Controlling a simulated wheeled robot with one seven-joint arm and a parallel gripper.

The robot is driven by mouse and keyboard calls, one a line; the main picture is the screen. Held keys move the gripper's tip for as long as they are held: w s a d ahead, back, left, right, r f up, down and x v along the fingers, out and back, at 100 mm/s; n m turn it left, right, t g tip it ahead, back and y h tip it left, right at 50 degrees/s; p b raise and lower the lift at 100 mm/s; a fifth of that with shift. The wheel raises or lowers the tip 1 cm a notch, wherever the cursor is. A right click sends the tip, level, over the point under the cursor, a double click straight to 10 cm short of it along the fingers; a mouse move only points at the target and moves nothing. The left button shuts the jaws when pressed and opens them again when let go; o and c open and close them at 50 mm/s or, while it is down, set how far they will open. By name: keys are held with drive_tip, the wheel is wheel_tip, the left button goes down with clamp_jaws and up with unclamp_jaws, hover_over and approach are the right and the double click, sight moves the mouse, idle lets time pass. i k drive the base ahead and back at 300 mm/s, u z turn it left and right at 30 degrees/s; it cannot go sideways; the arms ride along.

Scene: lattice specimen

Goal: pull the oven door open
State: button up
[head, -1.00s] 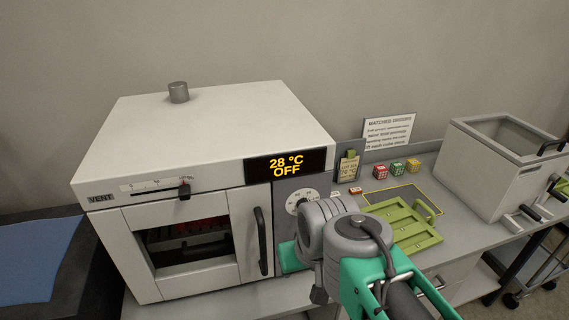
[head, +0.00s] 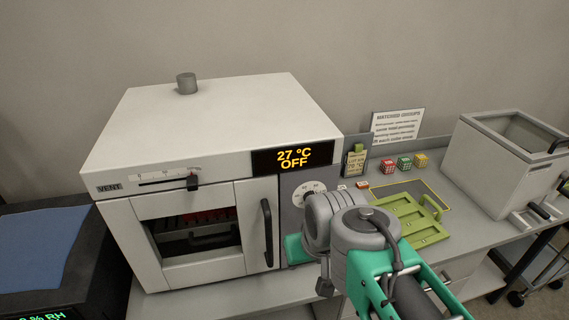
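The oven (head: 215,125) is a white box with a display reading 27 °C OFF. Its door (head: 203,270) has a dark window and looks closed in the front. A black vertical door handle (head: 267,232) stands at the door's right side. Through the window I see a dark rack with a handle and something red. My arm, grey and green, reaches in from the bottom right, with its grey joint in front of the oven's control panel. A green part of it lies just right of the handle. My gripper's fingers are hidden, so their state and any contact with the handle do not show.
Right of the oven, the bench (head: 470,240) holds a green slatted tray (head: 408,218), several small coloured cubes (head: 404,164), a sign (head: 397,125) and a grey open-topped tank (head: 508,165). A dark unit with a blue top (head: 40,245) stands at left.

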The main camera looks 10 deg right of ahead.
sight(255, 198)
drive_tip(key=z, duration=0.75)
drive_tip(key=k, duration=1.05)
drive_tip(key=u, duration=1.35)
drive_tip(key=i, duration=1)
drive_tip(key=z, duration=0.05)
